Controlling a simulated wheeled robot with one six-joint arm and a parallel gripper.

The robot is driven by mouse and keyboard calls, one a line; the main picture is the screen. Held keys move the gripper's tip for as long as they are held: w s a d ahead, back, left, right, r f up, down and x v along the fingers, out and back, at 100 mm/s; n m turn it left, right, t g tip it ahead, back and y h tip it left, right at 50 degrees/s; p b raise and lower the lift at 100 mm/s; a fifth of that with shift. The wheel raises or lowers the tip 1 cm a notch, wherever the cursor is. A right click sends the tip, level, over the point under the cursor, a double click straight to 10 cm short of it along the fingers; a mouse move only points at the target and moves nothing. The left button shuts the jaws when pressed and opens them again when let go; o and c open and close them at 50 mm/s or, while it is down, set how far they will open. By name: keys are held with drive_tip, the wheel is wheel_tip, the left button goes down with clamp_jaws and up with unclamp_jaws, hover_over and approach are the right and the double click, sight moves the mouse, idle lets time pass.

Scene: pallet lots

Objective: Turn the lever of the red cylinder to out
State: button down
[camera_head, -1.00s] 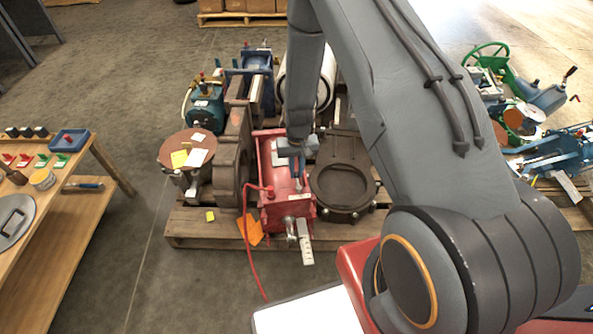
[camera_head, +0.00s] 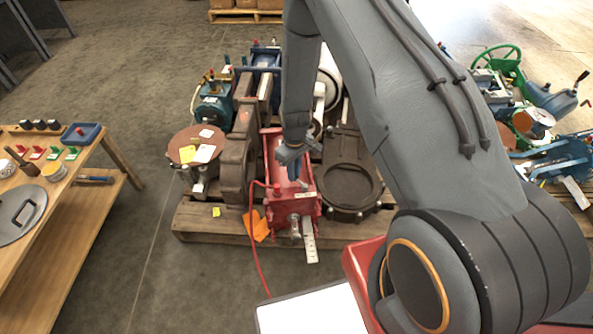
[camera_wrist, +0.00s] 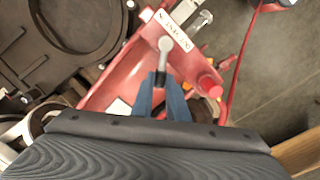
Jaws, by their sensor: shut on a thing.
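The red cylinder (camera_head: 308,205) lies on the pallet, with a long red body and a red hose at its near left. It fills the middle of the wrist view (camera_wrist: 118,82), where a white label strip (camera_wrist: 174,30) and a red knob (camera_wrist: 206,81) show on it. The grey lever (camera_wrist: 165,48) has a round end near the label. My gripper (camera_wrist: 162,82) has its blue fingers shut on the lever's shaft, with the round end showing beyond them. In the head view my gripper (camera_head: 293,168) is over the cylinder's top, and the lever is hard to make out.
A brown round housing (camera_head: 345,185) stands close on the right and a rusty block (camera_head: 236,170) on the left. Orange tags (camera_head: 255,225) hang at the pallet's front edge. A wooden bench (camera_head: 75,205) is at the left, with open floor between it and the pallet.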

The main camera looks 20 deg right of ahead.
drive_tip(key=shift+s+a+n, duration=0.15)
drive_tip(key=shift+a+n, duration=0.05)
drive_tip(key=shift+n, duration=0.2)
drive_tip(key=c, duration=1.7)
unclamp_jaws()
drive_tip(key=shift+r, duration=0.15)
wheel_tip(320, 180, up, 8)
drive_tip(key=shift+f+p, duration=0.2)
drive_tip(key=shift+p, duration=0.1)
